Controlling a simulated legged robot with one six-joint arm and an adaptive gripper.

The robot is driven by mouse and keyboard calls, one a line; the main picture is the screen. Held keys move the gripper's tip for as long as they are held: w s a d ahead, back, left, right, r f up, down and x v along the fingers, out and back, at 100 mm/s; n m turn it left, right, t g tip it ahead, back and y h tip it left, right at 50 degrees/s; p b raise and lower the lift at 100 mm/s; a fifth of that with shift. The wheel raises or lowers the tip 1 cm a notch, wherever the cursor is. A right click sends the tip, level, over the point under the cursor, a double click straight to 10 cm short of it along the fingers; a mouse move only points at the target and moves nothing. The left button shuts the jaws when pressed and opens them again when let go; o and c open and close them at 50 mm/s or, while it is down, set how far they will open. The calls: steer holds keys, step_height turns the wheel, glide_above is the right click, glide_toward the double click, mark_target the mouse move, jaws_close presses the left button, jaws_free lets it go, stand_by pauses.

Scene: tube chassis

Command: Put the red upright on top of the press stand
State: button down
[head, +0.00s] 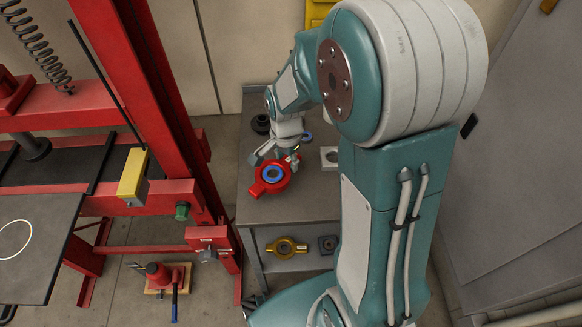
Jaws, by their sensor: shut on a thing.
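The red upright (258,187) is a red ring-shaped part with a short stub at its lower left and a blue ring (272,174) in its middle. It is at the left side of the grey workbench top. My gripper (277,161) is shut on the far edge of the red upright. I cannot tell whether the part touches the bench or hangs just above it. The press stand (160,80) is a large red frame at the left, apart from my gripper. A black plate (35,245) with a pale circle is in front of it.
On the bench (310,200) are a grey block with a round hole (329,157), a black round part (261,124) and a small blue ring (306,136). A yellow ring part (285,248) is on the lower shelf. A red jack (160,274) stands on the floor.

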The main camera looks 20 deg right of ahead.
mark_target(292, 174)
steer(key=shift+w+d+f, duration=0.1)
steer(key=shift+d+f, duration=0.2)
steer(key=f, duration=0.1)
steer(key=d+f, duration=0.1)
steer(key=f, duration=0.1)
steer(key=shift+w+d, duration=0.1)
steer(key=shift+d, duration=0.05)
steer(key=shift+f, duration=0.5)
steer(key=shift+a, duration=0.2)
steer(key=shift+c, duration=1)
jaws_free()
steer(key=shift+d+f, duration=0.1)
